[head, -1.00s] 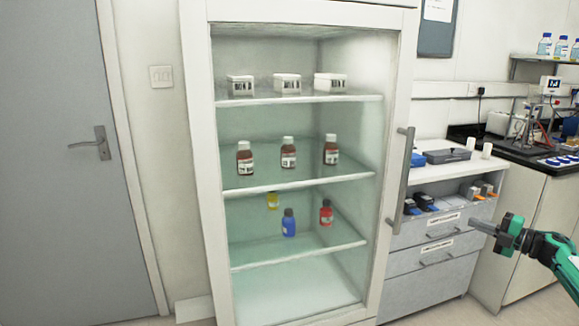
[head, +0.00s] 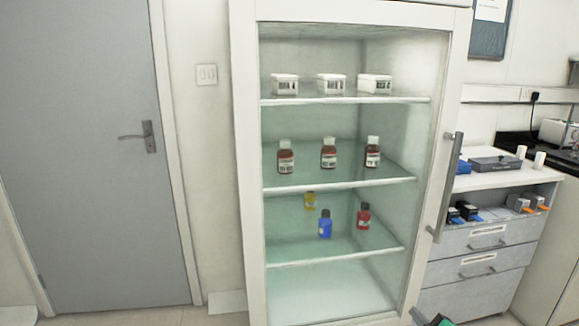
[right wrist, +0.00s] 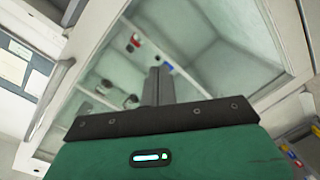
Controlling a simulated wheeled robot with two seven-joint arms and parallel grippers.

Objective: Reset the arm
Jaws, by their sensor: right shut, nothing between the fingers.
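My right gripper (head: 419,316) shows only in part at the bottom edge of the head view, low in front of the cabinet's right side. In the right wrist view its dark fingers (right wrist: 157,86) are together with nothing between them, and the green wrist housing fills the lower part. My left gripper is not in view.
A glass-fronted cabinet (head: 246,160) with a vertical handle (head: 445,188) stands ahead. Its shelves hold white boxes (head: 331,85), brown bottles (head: 328,154) and coloured bottles, one blue (head: 325,225). A grey drawer unit (head: 480,242) stands right, a grey door (head: 85,150) left.

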